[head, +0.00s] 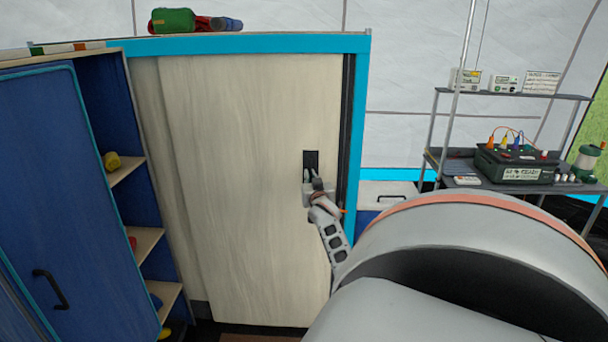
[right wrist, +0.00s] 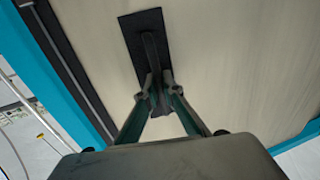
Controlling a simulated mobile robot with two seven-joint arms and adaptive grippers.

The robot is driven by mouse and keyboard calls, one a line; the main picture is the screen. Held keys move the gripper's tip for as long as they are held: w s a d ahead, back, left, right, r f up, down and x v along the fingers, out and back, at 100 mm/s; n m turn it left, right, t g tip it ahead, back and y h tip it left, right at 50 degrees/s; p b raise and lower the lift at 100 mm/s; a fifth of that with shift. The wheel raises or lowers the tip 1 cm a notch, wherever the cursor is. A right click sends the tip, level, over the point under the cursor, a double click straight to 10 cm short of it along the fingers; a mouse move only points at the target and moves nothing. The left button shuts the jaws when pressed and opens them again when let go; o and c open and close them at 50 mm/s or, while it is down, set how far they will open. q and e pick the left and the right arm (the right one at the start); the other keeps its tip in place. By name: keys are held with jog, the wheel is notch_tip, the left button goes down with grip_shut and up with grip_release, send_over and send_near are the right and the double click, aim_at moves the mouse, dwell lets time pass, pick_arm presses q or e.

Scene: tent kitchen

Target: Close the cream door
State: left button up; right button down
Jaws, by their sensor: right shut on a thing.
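The cream door (head: 240,150) is a pale wood-grain panel in a cabinet with a bright blue frame (head: 357,110). Its right edge is near the right post, with a narrow dark strip between. On its right side is a black handle (head: 311,158), which also shows in the right wrist view (right wrist: 150,50) as a bar on a dark plate. My right gripper (head: 315,183) is at the handle; in the right wrist view its fingers (right wrist: 154,88) are closed around the lower part of the bar. My left gripper is not in view.
A blue door (head: 65,200) with a black handle and open shelves (head: 145,245) stand at the left. A green and a red roll (head: 185,20) lie on the cabinet top. At the right is a metal rack (head: 440,150) with a dark equipment box (head: 515,165).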

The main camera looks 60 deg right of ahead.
jog(key=shift+s+d+f, duration=0.1)
jog(key=shift+s+d, duration=0.05)
jog(key=shift+s, duration=0.15)
jog(key=c, duration=2.6)
grip_release()
jog(key=shift+o, duration=0.6)
jog(key=shift+s+d, duration=0.1)
jog(key=shift+s, duration=0.1)
jog(key=v, duration=1.2)
jog(key=shift+w, duration=0.15)
